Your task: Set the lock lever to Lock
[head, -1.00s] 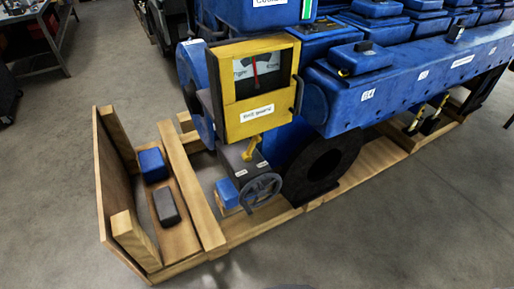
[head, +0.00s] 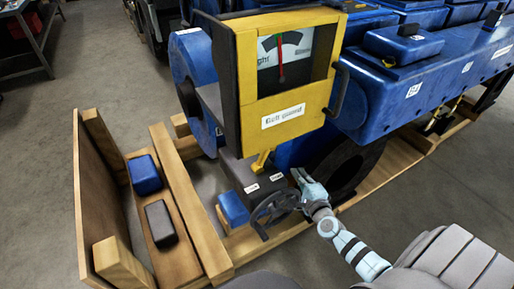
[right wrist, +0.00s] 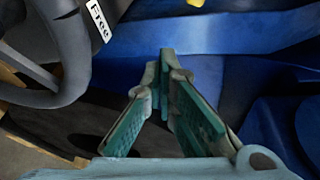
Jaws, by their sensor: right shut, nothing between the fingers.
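The yellow lock lever (head: 262,160) sits on top of a dark box (head: 243,177) just below the yellow belt guard; its upper part is close under the guard. Two white labels lie on the box, one at its right reading "Free" (right wrist: 100,18) in the right wrist view. A yellow bit at that view's top edge may be the lever. My right gripper (head: 297,177) is shut and empty, right of the box and close to the handwheel (head: 274,207), apart from the lever. It also shows in the right wrist view (right wrist: 165,58). My left gripper is out of view.
The belt guard (head: 285,112) with its gauge overhangs the lever. The handwheel rim also shows in the right wrist view (right wrist: 72,62). The blue engine (head: 400,100) stands behind. A wooden pallet (head: 185,190) holds a blue block and a dark block at left.

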